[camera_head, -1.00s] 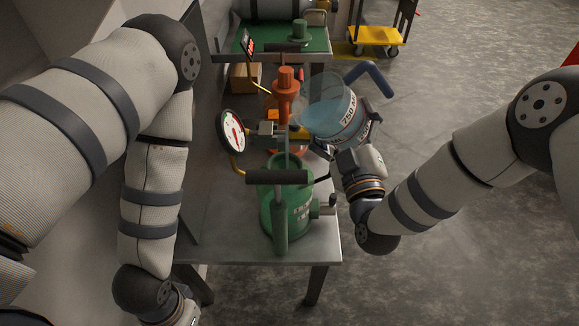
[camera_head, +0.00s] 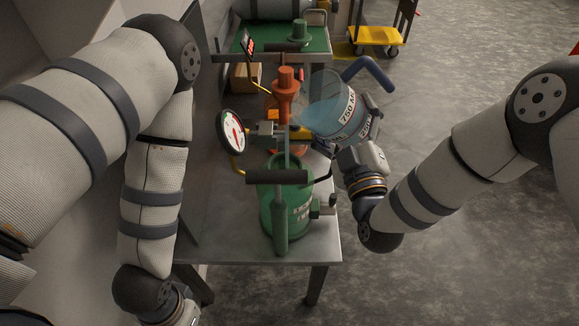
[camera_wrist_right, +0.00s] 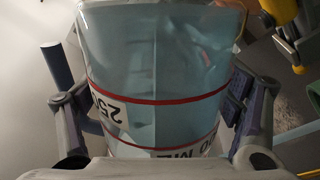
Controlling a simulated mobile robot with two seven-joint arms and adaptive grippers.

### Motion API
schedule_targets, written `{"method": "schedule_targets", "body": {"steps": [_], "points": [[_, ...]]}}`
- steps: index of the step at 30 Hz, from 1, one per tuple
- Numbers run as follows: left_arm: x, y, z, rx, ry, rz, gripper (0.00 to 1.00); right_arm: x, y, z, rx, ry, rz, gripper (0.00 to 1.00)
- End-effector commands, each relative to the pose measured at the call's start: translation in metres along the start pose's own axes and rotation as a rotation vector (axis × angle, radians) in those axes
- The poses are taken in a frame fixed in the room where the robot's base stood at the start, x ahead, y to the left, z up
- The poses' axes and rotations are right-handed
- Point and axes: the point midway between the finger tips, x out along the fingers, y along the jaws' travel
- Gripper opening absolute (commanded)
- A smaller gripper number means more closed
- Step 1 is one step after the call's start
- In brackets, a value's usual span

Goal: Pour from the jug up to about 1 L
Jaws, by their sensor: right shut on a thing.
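My right gripper (camera_head: 358,140) is shut on the clear jug (camera_head: 335,108), which has printed labels, red lines and a blue handle. The jug is tilted steeply, its mouth to the left, beside the orange pump-like fitting (camera_head: 286,90). Bluish liquid shows inside it near the lip. In the right wrist view the jug (camera_wrist_right: 155,75) fills the space between the fingers (camera_wrist_right: 160,125). I cannot make out a stream. The green canister (camera_head: 281,205) with a dark crossbar stands upright on the near bench. My left arm hangs at left; its gripper is below the picture.
A round dial gauge (camera_head: 233,131) stands left of the jug, with a yellow hose. The steel bench (camera_head: 225,235) has bare room left of the canister. A cardboard box (camera_head: 246,78), a green-topped bench (camera_head: 318,42) and a yellow cart (camera_head: 376,38) are farther back.

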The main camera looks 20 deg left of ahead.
Motion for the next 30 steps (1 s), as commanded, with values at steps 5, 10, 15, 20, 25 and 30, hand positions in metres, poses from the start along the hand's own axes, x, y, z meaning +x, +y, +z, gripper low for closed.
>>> {"method": "schedule_targets", "body": {"steps": [5,10,15,20,25,30], "points": [[-0.0005,0.0000,-0.0004,0.000,0.002,0.000,0.57,0.0010,0.0021,-0.0018,-0.001,0.005,0.005,0.23],[-0.0005,0.0000,-0.0004,0.000,0.002,0.000,0.57,0.0010,0.0021,-0.0018,-0.001,0.005,0.005,0.23],[-0.0005,0.0000,-0.0004,0.000,0.002,0.000,0.57,0.0015,0.0033,-0.0032,-0.014,0.009,0.005,0.23],[-0.0005,0.0000,-0.0004,0.000,0.002,0.000,0.57,0.0025,0.0073,-0.0071,-0.069,0.021,0.003,0.23],[-0.0005,0.0000,-0.0004,0.000,0.002,0.000,0.57,0.0023,0.0074,-0.0066,-0.070,0.020,0.004,0.23],[-0.0005,0.0000,-0.0004,0.000,0.002,0.000,0.57,0.0023,0.0074,-0.0065,-0.070,0.020,0.004,0.23]]}}
